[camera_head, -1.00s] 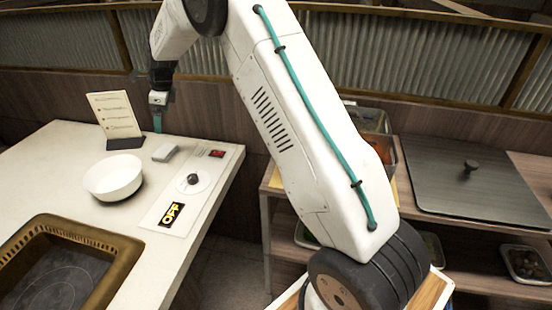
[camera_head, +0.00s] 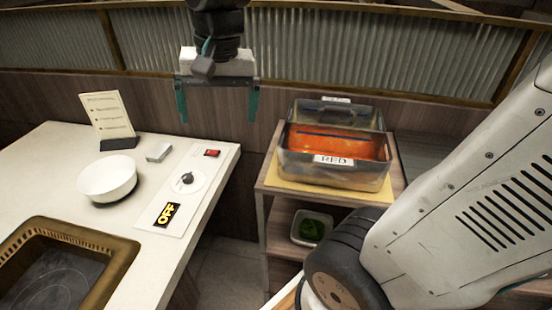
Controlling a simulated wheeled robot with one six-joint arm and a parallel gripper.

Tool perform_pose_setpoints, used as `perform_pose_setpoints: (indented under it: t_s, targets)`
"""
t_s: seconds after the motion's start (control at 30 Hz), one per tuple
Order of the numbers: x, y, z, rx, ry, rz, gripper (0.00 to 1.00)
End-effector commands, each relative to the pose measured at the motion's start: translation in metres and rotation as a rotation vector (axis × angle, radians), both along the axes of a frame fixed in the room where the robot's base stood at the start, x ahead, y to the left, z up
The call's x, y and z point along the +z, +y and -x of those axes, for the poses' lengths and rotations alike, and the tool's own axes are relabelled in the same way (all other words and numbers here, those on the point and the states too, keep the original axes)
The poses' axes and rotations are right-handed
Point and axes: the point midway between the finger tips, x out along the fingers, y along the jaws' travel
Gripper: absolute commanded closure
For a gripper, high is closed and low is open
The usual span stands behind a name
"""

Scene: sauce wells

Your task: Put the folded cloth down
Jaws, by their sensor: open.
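A small folded grey-white cloth (camera_head: 158,152) lies flat on the white counter, between the menu stand and the control panel. My gripper (camera_head: 217,112) is open and empty, its two green-tipped fingers wide apart. It hangs in the air in front of the wall panelling, up and to the right of the cloth and clear of it.
A white bowl (camera_head: 107,178) and menu card (camera_head: 107,117) stand by the cloth. A panel has a knob (camera_head: 187,178), red switch (camera_head: 211,153) and OFF sign (camera_head: 166,214). A metal container of red sauce (camera_head: 335,147) labelled RED stands on the right shelf (camera_head: 265,188). A brown-framed dark hob (camera_head: 65,275) is front left.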

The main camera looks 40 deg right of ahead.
Motion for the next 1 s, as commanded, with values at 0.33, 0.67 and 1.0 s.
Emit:
perform_pose_setpoints:
  t_s: [0.33,0.67,1.0]
  targets:
    - [-0.033,-0.007,0.121,0.446,0.007,0.101,0.00]
    - [-0.044,-0.013,0.141,0.537,0.013,0.119,0.00]
    - [-0.043,-0.013,0.140,0.535,0.012,0.119,0.00]
